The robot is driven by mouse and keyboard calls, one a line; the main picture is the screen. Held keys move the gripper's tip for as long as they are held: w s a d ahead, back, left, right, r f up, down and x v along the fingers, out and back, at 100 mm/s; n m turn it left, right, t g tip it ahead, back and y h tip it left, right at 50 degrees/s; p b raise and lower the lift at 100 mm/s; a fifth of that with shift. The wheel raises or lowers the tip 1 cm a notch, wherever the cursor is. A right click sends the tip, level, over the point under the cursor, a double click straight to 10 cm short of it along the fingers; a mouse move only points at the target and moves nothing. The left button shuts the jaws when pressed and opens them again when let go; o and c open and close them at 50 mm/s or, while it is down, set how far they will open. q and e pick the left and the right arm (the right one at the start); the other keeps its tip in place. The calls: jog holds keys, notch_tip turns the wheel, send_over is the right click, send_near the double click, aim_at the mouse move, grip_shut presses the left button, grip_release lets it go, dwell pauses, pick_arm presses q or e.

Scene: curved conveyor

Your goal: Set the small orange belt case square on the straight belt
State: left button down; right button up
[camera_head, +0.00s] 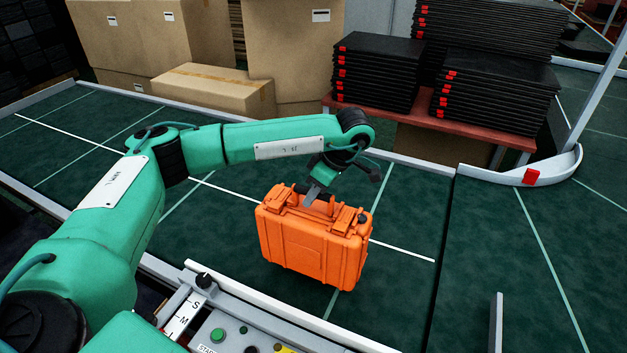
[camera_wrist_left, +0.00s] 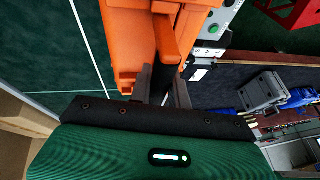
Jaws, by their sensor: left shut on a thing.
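The small orange case (camera_head: 314,240) stands upright on the green straight belt (camera_head: 408,205), with its handle on top. It sits at an angle to the belt's white line, and I cannot tell whether its bottom touches the belt. My left gripper (camera_head: 313,194) reaches down from above and is shut on the case's handle. In the left wrist view the orange case (camera_wrist_left: 125,45) fills the top middle, with the left gripper's fingers (camera_wrist_left: 163,85) on either side of the handle. My right gripper is not in view.
A control panel (camera_head: 238,332) with buttons stands at the belt's near edge. Cardboard boxes (camera_head: 215,88) and a red table (camera_head: 460,125) with stacked black trays (camera_head: 375,75) stand behind the far rail. Another belt section (camera_head: 500,260) begins at the right, past a dark seam.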

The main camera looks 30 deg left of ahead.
aim_at(312, 211)
pick_arm(q)
jog(key=shift+f, duration=0.95)
notch_tip(312, 211, down, 3)
jog(key=shift+r+p, duration=0.2)
jog(key=shift+p, duration=0.15)
jog(key=shift+f, duration=0.15)
jog(key=c, duration=1.3)
grip_release()
